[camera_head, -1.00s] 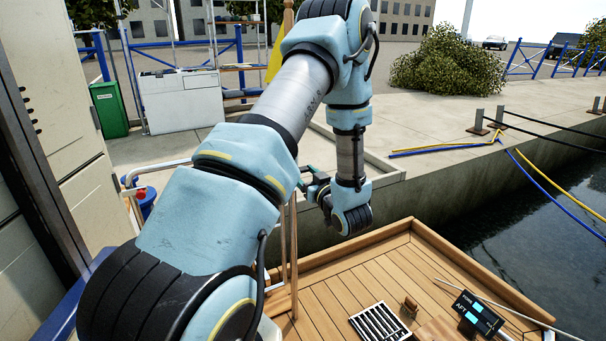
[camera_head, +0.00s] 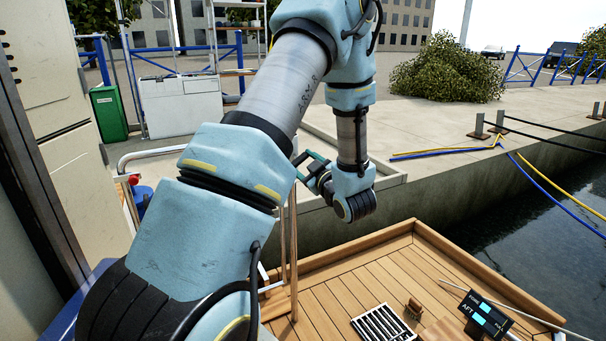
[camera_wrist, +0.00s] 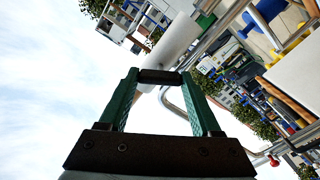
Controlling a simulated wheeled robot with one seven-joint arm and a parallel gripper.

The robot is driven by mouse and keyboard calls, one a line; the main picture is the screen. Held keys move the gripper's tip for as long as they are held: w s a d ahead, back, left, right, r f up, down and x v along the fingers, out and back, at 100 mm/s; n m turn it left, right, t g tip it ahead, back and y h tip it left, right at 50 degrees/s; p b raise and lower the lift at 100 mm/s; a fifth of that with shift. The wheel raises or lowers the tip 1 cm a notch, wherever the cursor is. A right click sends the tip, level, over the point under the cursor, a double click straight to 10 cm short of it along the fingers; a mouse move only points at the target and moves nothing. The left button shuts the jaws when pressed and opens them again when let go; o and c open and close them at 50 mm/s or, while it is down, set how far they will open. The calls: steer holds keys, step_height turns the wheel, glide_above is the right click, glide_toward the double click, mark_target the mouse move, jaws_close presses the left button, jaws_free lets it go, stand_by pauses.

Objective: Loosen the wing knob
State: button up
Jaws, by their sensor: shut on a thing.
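My gripper (camera_wrist: 160,75) has two green fingers and points up and away in the wrist view. Its fingertips are closed on a short dark bar-like piece (camera_wrist: 162,77) that spans the gap between them. This piece looks like the wing knob, but its wings and shaft cannot be made out. A thick white tube (camera_wrist: 176,44) lies just beyond the fingertips; whether it joins the dark piece is unclear. In the head view my gripper (camera_head: 310,166) is small, raised above the wooden deck (camera_head: 345,290), and partly hidden by my arm. The knob is not discernible there.
White railing (camera_head: 150,153) with a red knob (camera_head: 134,179) stands at the left. Water (camera_head: 530,220) and a concrete quay (camera_head: 440,170) lie beyond.

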steer(key=n+b, duration=1.1)
steer(key=b, duration=0.4)
steer(key=shift+f+b, duration=0.2)
steer(key=shift+b, duration=0.1)
steer(key=shift+r+n, duration=0.15)
steer(key=shift+n, duration=0.25)
steer(key=o, duration=1.4)
steer(key=shift+s, duration=0.1)
steer(key=p+v, duration=0.1)
steer(key=v, duration=0.9)
steer(key=shift+s+d, duration=0.2)
steer(key=shift+s, duration=0.1)
